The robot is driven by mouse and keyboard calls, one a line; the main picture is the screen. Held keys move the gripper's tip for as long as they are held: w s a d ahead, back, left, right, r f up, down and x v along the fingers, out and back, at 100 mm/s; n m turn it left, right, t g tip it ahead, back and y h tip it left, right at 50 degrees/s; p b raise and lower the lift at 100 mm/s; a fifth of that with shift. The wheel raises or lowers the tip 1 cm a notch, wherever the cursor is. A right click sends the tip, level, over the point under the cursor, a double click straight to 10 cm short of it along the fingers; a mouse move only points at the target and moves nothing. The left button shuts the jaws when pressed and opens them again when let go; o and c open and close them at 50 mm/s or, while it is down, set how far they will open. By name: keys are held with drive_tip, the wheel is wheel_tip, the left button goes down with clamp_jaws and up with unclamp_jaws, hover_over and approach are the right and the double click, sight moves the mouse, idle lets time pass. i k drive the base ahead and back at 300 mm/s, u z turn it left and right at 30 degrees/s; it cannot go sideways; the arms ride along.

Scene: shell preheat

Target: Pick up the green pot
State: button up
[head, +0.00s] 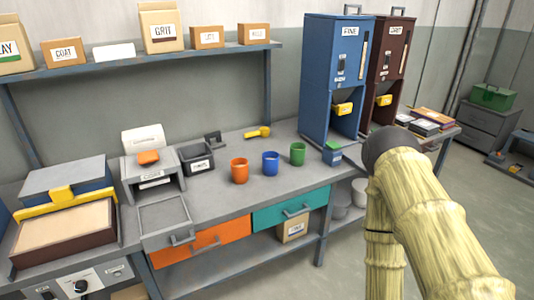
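The green pot (298,155) stands upright on the grey workbench (225,205), at the right end of a row of three small pots. A blue pot (271,163) stands just left of it, and an orange pot (239,171) stands further left. All three are apart from each other. My arm, with pale yellow links and a dark rounded joint, is at the right of the head view, well to the right of the green pot. My gripper's fingers do not show.
The blue dispenser (327,75) stands behind and right of the green pot, beside a brown dispenser (395,50). A small blue-green box (332,154) sits right of the pot. A yellow tool (257,132) lies behind. The bench in front of the pots is clear.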

sight(297, 155)
drive_tip(key=k, duration=0.5)
drive_tip(key=u, duration=0.5)
drive_tip(key=i, duration=0.3)
drive_tip(key=u, duration=1.1)
drive_tip(key=k, duration=0.5)
drive_tip(key=z, duration=1.45)
drive_tip(key=i, duration=0.95)
drive_tip(key=u, duration=0.65)
